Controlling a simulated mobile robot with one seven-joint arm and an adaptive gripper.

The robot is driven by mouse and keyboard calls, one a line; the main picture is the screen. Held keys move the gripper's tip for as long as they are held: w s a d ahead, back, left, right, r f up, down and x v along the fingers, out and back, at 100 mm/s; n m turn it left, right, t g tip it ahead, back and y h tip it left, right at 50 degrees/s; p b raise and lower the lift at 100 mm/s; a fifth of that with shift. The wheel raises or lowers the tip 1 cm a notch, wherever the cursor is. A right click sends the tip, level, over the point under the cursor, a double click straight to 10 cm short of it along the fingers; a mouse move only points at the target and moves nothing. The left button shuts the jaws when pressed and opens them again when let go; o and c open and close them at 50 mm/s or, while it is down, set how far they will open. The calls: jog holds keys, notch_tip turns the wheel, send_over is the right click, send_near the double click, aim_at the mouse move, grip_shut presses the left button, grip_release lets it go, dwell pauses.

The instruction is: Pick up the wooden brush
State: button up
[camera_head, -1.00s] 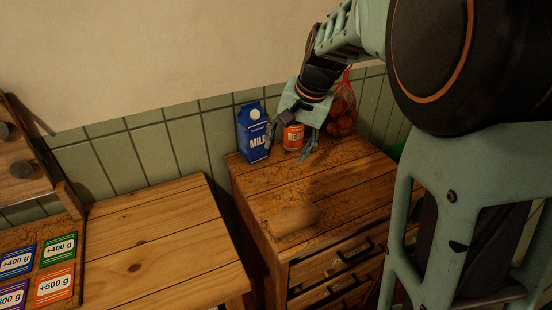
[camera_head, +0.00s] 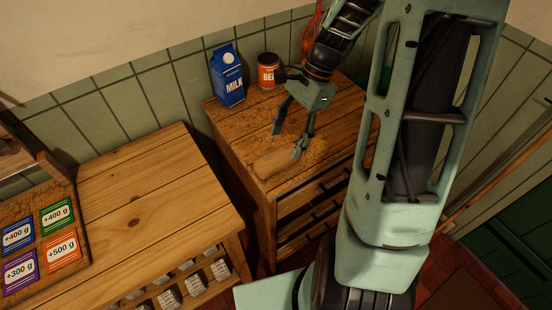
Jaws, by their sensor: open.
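The wooden brush (camera_head: 275,164) appears as a pale wooden shape lying near the front edge of the drawer cabinet's top (camera_head: 236,135). It blends with the wood there, so its outline is hard to make out. My gripper (camera_head: 287,143) is open and points down at the cabinet top, just behind the brush and over its right part. One fingertip is at the brush's right part in the picture, and the other is behind it. I cannot tell whether the fingers touch it.
A blue milk carton (camera_head: 227,77) and an orange can (camera_head: 267,71) stand at the back of the cabinet. A red net bag (camera_head: 311,26) is partly hidden behind my arm. A wooden table (camera_head: 150,200) with colored weight cards (camera_head: 57,216) is at the left, with a gap between.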

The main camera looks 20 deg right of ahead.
aim_at(279, 157)
jog(key=x, duration=0.6)
jog(key=shift+s+a+p, duration=0.1)
jog(key=shift+s+p, duration=0.05)
jog(key=shift+p, duration=0.25)
jog(key=shift+a+f, duration=0.2)
jog(key=shift+f, duration=0.35)
jog(key=shift+f, duration=0.25)
jog(key=shift+c, duration=0.3)
jog(key=c, duration=1.2)
jog(key=shift+r, duration=0.1)
